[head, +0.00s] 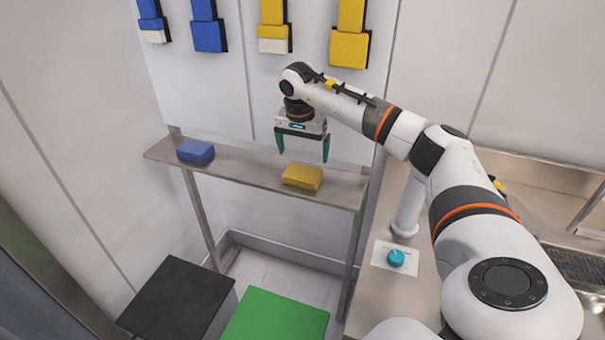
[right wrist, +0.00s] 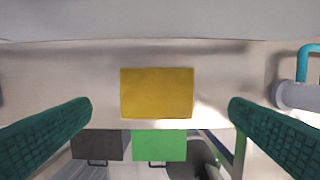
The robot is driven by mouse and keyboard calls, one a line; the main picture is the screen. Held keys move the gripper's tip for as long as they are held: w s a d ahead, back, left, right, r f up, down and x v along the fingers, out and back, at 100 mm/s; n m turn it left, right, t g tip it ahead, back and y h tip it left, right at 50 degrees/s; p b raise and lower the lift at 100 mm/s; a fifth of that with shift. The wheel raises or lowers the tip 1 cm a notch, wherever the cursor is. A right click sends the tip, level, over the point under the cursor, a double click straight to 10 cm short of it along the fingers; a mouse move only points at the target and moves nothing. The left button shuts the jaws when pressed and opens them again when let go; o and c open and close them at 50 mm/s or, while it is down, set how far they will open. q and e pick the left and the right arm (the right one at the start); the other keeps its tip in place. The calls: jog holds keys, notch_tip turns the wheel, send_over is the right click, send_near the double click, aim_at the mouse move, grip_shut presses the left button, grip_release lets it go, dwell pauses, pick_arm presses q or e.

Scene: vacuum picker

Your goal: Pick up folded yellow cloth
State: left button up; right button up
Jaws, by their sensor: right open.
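The folded yellow cloth (head: 302,177) lies flat on a narrow metal shelf (head: 243,168), toward its right end. My right gripper (head: 303,150) is open and empty above the cloth, with its green fingers pointing down. In the right wrist view the cloth (right wrist: 157,93) sits centred between the two spread fingers (right wrist: 160,118), apart from both. My left gripper is not in the head view.
A folded blue cloth (head: 195,151) lies on the shelf's left part. Blue and yellow cloths hang in wall holders (head: 349,48) behind. A black bin (head: 178,298) and a green bin (head: 275,318) stand below. A counter with a turquoise knob (head: 396,258) is at the right.

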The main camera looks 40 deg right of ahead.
aim_at(303, 172)
jog(key=shift+d+f, duration=0.1)
jog(key=shift+f, duration=0.75)
jog(key=f, duration=0.1)
jog(key=f+p, duration=0.1)
jog(key=f, duration=0.1)
jog(key=f+p, duration=0.1)
jog(key=f, duration=0.1)
jog(key=shift+w, duration=0.25)
jog(key=shift+d+f, duration=0.1)
jog(key=shift+f, duration=0.15)
jog(key=c, duration=0.7)
